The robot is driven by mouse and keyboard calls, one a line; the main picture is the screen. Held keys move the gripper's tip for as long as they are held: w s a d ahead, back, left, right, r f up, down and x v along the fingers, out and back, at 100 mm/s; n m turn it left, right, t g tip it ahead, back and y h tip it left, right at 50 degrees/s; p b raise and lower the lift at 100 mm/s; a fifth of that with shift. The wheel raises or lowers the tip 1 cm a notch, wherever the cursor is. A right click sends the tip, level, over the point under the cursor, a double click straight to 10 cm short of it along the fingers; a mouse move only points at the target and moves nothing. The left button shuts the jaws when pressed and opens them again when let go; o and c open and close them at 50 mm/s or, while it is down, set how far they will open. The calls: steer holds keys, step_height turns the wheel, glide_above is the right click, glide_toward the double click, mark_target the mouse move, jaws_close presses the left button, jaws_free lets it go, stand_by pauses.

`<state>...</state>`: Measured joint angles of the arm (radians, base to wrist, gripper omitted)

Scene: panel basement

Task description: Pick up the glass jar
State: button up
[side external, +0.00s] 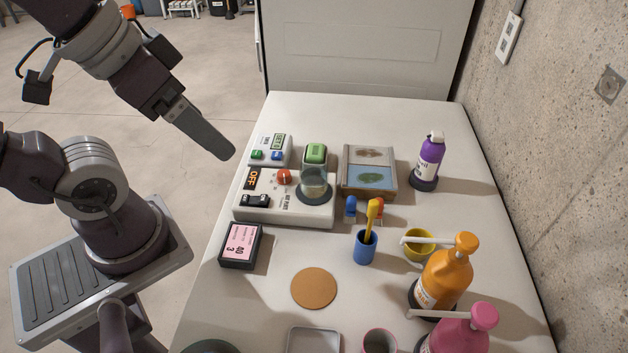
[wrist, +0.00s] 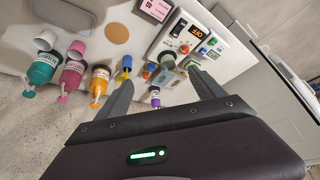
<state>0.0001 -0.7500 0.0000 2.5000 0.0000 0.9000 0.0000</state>
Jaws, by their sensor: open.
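The glass jar (side external: 314,180) is clear and stands upright on the dark round plate of a white hot plate device (side external: 262,207) with an orange knob and an "OFF" label. In the wrist view the jar (wrist: 168,59) is small and hard to make out beyond the fingertips. My gripper (side external: 226,153) is up in the air to the left of the jar, well apart from it; the side view shows its fingers overlapping as one. In the wrist view my gripper (wrist: 160,78) has its two fingers spread wide with nothing between them.
A blue cup (side external: 364,248) with a yellow brush, an orange bottle (side external: 444,278) and a purple bottle (side external: 429,160) stand right. A concrete wall (side external: 565,150) borders the table.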

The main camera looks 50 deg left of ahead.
steer(key=n+g, duration=0.4)
steer(key=n, duration=0.9)
glide_above(314, 178)
steer(key=s+a, duration=0.1)
steer(key=s, duration=0.2)
step_height(314, 178, down, 8)
steer(key=w+f+n, duration=0.1)
steer(key=f+n, duration=0.1)
steer(key=f, duration=0.3)
steer(key=w+a+f+n+g, duration=0.1)
steer(key=w+f+n, duration=0.1)
steer(key=f, duration=0.3)
steer(key=w+f+n, duration=0.1)
steer(key=f+n, duration=0.1)
steer(key=f, duration=0.4)
steer(key=shift+w+a+g, duration=0.2)
steer(key=shift+w+g, duration=0.1)
steer(key=shift+w, duration=0.1)
steer(key=c, duration=1.7)
steer(key=shift+r, duration=0.15)
